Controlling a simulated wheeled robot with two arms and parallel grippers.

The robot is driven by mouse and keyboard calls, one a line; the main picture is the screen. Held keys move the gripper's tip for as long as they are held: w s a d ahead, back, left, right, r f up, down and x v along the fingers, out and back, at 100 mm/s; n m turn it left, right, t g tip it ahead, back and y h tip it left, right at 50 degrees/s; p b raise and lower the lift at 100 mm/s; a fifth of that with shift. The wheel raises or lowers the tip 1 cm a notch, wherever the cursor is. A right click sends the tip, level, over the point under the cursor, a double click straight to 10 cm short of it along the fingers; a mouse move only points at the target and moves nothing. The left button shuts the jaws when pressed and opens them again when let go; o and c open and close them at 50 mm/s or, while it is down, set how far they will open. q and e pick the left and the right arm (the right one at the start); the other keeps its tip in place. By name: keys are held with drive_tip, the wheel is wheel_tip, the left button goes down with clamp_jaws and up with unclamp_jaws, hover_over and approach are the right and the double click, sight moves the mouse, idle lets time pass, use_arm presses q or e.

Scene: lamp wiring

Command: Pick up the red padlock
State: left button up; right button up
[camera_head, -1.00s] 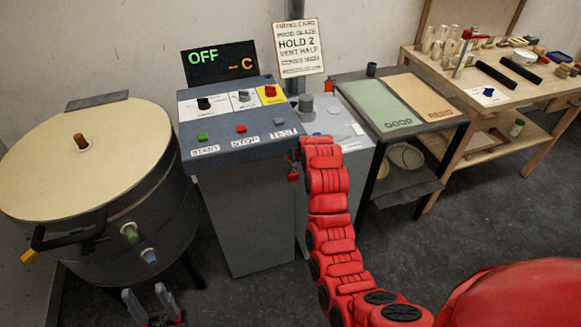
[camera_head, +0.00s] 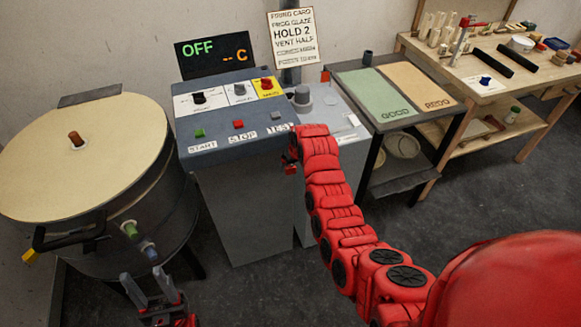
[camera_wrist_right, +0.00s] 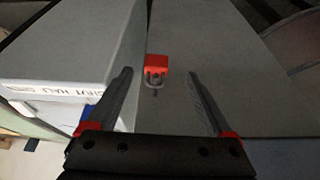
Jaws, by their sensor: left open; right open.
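The red padlock (camera_wrist_right: 156,64) shows in the right wrist view against a grey surface, with its grey shackle toward my gripper. My right gripper (camera_wrist_right: 160,74) is open, and the padlock appears between its fingertips with a gap on each side. I cannot tell how far beyond the tips it lies. In the head view my right arm reaches to the right side of the grey control cabinet (camera_head: 245,205), and its gripper is mostly hidden there. My left gripper (camera_head: 144,276) is open and empty, low in front of the round kiln.
The round kiln (camera_head: 50,150) with a black handle stands at the left. A display reading OFF (camera_head: 215,55) is above the control cabinet. A table with green and tan mats (camera_head: 385,95) and a wooden workbench (camera_head: 490,90) stand to the right. The dark floor in front is clear.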

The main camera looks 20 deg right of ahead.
sight(292, 169)
drive_tip(key=shift+p+x, duration=0.5)
drive_tip(key=shift+x, duration=0.95)
drive_tip(key=shift+w+d+f, duration=0.2)
drive_tip(key=shift+w+f, duration=0.3)
drive_tip(key=shift+f, duration=0.1)
drive_tip(key=shift+b+x, duration=0.95)
drive_tip(key=shift+x, duration=0.15)
drive_tip(key=shift+w+f, duration=0.15)
drive_tip(key=shift+f, duration=0.05)
drive_tip(key=shift+r, duration=0.1)
clamp_jaws()
